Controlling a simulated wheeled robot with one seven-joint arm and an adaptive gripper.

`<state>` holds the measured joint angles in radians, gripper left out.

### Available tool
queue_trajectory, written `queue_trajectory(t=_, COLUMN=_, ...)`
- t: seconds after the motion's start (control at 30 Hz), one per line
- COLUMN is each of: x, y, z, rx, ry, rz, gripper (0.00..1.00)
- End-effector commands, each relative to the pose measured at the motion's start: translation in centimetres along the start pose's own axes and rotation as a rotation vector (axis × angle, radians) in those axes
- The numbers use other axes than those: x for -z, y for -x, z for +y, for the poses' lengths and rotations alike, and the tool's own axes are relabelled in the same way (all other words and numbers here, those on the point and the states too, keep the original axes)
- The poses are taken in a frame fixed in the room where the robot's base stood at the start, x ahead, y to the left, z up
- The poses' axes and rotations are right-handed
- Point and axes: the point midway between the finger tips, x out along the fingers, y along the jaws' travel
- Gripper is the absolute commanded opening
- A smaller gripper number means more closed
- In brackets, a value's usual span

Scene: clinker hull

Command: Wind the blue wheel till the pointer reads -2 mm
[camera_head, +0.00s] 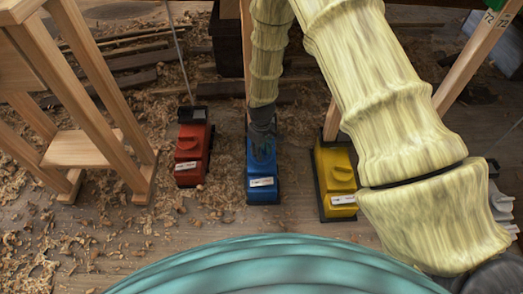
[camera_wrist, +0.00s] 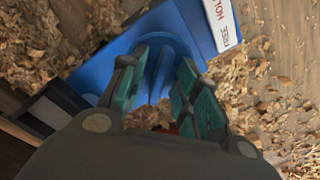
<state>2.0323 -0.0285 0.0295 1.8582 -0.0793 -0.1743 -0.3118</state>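The blue unit (camera_head: 257,193) stands on the floor between a red and a yellow one, with a white label on its near end. In the wrist view, its blue body (camera_wrist: 197,22) fills the top, with a ridged blue wheel (camera_wrist: 160,68) in the middle. My gripper (camera_head: 262,150) reaches down onto the unit from above. In the wrist view its two teal-padded fingers (camera_wrist: 163,92) are apart, one on each side of the wheel. I cannot tell whether the pads touch it. The pointer and its scale are not readable in either view.
A red unit (camera_head: 189,170) stands to the left and a yellow unit (camera_head: 336,178) to the right, both close by. A wooden stool (camera_head: 85,148) is at the left. Wooden props rise behind the units. Shavings litter the floor.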

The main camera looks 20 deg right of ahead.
Motion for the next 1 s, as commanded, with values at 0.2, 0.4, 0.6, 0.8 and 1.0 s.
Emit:
queue_trajectory(t=0.2, x=-0.01, y=0.02, z=0.00, rx=0.000, ry=0.000, rz=0.000, gripper=0.05)
queue_trajectory(t=0.4, x=-0.01, y=0.03, z=-0.02, rx=0.000, ry=0.000, rz=0.000, gripper=0.00)
queue_trajectory(t=0.6, x=-0.04, y=0.23, z=-0.04, rx=0.000, ry=-0.021, rz=-0.001, gripper=0.00)
queue_trajectory(t=0.8, x=-0.11, y=0.50, z=-0.09, rx=0.001, ry=-0.100, rz=-0.003, gripper=0.00)
queue_trajectory(t=1.0, x=-0.09, y=0.64, z=-0.08, rx=0.000, ry=-0.227, rz=-0.002, gripper=0.00)
